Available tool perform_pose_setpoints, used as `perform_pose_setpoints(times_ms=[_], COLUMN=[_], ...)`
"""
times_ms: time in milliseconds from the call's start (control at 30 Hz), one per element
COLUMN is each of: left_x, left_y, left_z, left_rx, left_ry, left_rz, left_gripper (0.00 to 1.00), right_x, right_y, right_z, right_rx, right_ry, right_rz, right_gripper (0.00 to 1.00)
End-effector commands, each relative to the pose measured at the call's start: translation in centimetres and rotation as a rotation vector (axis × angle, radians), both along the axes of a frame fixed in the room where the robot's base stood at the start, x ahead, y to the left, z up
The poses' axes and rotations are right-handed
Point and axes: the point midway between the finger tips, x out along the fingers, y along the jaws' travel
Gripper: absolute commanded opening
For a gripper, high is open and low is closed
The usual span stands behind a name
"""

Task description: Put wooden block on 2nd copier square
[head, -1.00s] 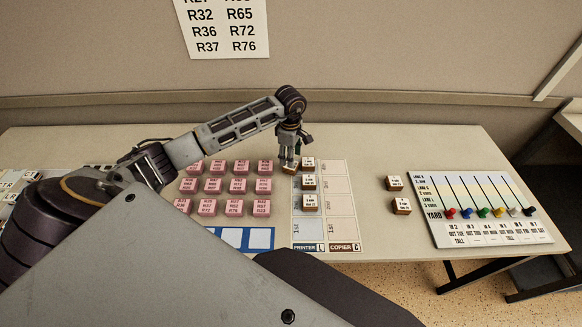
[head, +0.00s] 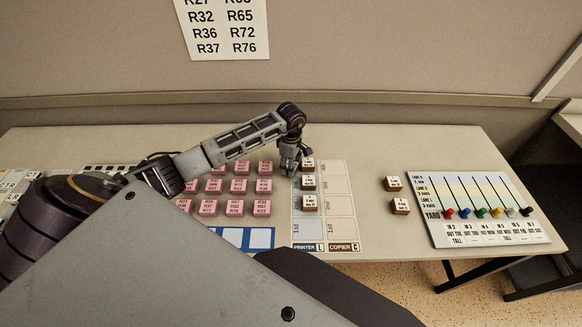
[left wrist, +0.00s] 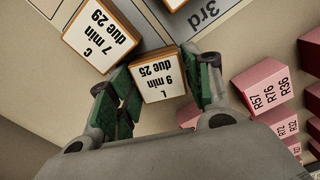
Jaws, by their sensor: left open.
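In the left wrist view, my left gripper (left wrist: 164,68) is open, with its green fingers on either side of a wooden block marked L, 9 min, due 25 (left wrist: 158,78). In the head view my left gripper (head: 290,168) is low at the back left of the printer column and hides this block. A second wooden block, marked C, 7 min, due 29 (left wrist: 100,36), sits beside the left finger. Three wooden blocks stand in the printer column, one of them in the middle (head: 309,182). The copier column (head: 341,200) beside it looks empty. My right gripper is out of view.
Pink blocks (head: 238,186) stand in rows left of the printer column. Two more wooden blocks (head: 394,183) stand apart on the table (head: 400,150) to the right. A yard board with coloured pegs (head: 490,210) lies farther right.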

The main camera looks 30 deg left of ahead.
Motion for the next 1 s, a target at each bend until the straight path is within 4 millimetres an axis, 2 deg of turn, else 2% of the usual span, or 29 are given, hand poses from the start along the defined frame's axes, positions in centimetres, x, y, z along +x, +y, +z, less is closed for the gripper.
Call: perform_pose_setpoints(times_ms=[300,533,567,800,1000], left_x=[0.0,0.0,0.0,0.0,0.0], left_y=[0.0,0.0,0.0,0.0,0.0], left_z=[-0.5,-0.5,-0.5,-0.5,-0.5], left_rx=[0.0,0.0,0.0,0.0,0.0], left_ry=[-0.002,-0.001,-0.001,-0.002,-0.002], left_rz=[0.001,0.001,0.001,0.001,0.001], left_gripper=[0.5,0.5,0.49,0.18,0.17], right_x=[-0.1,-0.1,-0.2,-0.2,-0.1], right_y=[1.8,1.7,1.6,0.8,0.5], right_z=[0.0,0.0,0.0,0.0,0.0], right_rx=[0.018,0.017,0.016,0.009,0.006], right_ry=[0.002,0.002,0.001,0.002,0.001], right_rz=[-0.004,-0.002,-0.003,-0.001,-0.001], right_gripper=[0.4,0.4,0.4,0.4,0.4])
